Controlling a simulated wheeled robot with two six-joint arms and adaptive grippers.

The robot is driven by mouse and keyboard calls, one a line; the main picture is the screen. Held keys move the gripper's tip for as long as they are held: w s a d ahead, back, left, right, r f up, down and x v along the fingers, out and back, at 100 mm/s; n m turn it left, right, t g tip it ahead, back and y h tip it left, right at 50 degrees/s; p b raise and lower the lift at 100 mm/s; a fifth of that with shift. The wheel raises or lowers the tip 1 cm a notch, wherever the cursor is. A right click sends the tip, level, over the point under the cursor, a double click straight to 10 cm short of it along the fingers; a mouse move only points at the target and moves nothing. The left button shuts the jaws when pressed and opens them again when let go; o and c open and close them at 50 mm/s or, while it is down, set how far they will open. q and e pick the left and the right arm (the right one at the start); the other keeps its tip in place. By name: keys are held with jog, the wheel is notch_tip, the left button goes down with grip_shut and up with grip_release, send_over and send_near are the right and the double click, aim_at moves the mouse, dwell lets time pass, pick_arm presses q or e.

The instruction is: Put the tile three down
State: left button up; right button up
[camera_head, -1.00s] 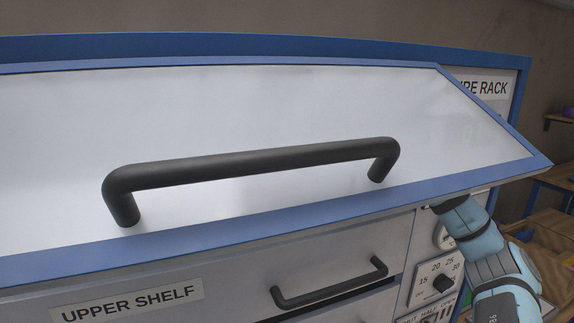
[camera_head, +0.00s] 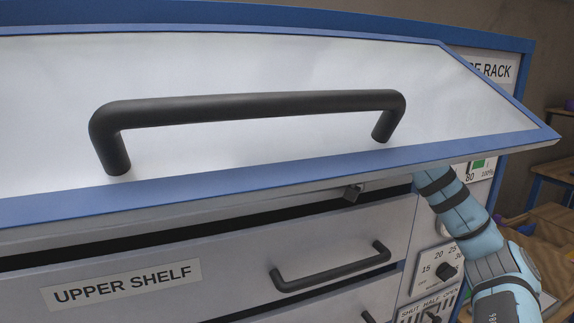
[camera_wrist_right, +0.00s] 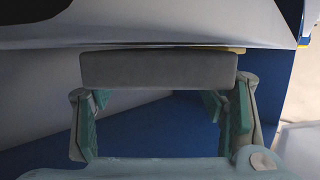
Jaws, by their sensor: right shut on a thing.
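A grey rectangular block that looks like the tile (camera_wrist_right: 158,69) spans my right gripper (camera_wrist_right: 160,105) in the right wrist view. The teal-padded fingers are set wide apart, shut on the block near its ends. In the head view my right arm reaches up behind the tilted panel (camera_head: 250,75), which hides the right gripper and the block. A number on the block cannot be read. My left gripper is in neither view.
The blue-edged panel carries a big black handle (camera_head: 250,106) and juts out across the view. Below it are a drawer labelled UPPER SHELF (camera_head: 121,284), its handle (camera_head: 330,268) and a dial (camera_head: 447,270). Blue walls (camera_wrist_right: 150,130) surround the right gripper.

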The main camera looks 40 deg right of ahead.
jog(key=shift+f, duration=0.2)
jog(key=o, duration=1.9)
jog(key=shift+s, duration=0.1)
